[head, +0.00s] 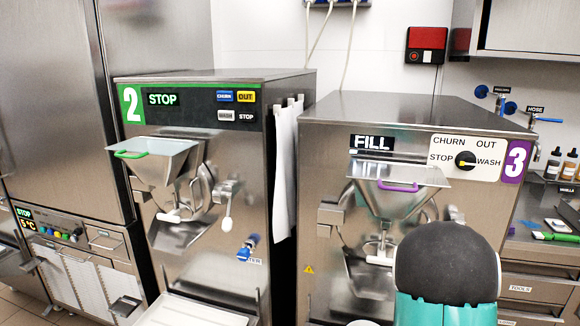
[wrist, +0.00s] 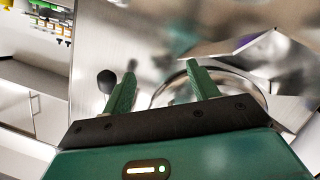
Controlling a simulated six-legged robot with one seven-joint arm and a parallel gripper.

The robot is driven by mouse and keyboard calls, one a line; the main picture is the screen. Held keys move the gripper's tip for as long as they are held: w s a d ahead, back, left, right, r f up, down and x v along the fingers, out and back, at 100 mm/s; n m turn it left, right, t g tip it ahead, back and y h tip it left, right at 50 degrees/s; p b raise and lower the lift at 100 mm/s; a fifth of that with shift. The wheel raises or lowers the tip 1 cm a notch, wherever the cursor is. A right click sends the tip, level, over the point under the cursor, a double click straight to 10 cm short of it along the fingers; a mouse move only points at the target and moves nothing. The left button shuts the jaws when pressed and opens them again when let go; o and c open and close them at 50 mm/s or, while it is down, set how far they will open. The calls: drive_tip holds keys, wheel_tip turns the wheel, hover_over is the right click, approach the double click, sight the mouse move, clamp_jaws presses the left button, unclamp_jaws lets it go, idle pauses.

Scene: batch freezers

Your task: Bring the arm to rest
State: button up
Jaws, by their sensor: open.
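My gripper (wrist: 159,88) shows in the wrist view with its two green fingers spread apart and nothing between them. It is in front of a shiny steel machine surface with a round rim to the right of the fingers. In the head view a dark rounded link of my arm with a teal part below it stands at the lower right, in front of batch freezer 3 (head: 325,200). My gripper itself does not show in the head view. I cannot tell whether the fingers touch the steel.
Freezer 3 has a hopper with a purple handle (head: 398,186) and a black dial (head: 465,160). Freezer 2 (head: 225,190) stands to the left, with a green-handled hopper (head: 155,160). A white towel (head: 286,165) hangs between them. A counter with bottles (head: 553,163) is at the right.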

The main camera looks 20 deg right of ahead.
drive_tip(key=s+a+r+g+y, duration=0.1)
drive_tip(key=a+r+y, duration=0.3)
drive_tip(key=a, duration=0.8)
drive_tip(key=s+a+r+g+y, duration=0.1)
drive_tip(key=s+a+r+y, duration=0.1)
drive_tip(key=a+r, duration=0.75)
drive_tip(key=s+a+r+n+g+y, duration=0.1)
drive_tip(key=s+a+g+y, duration=0.2)
drive_tip(key=s+a, duration=1.4)
drive_tip(key=shift+s+a+r+g, duration=0.15)
drive_tip(key=shift+s+a+g, duration=0.3)
drive_tip(key=shift+a, duration=0.65)
drive_tip(key=shift+w, duration=0.15)
idle(1.8)
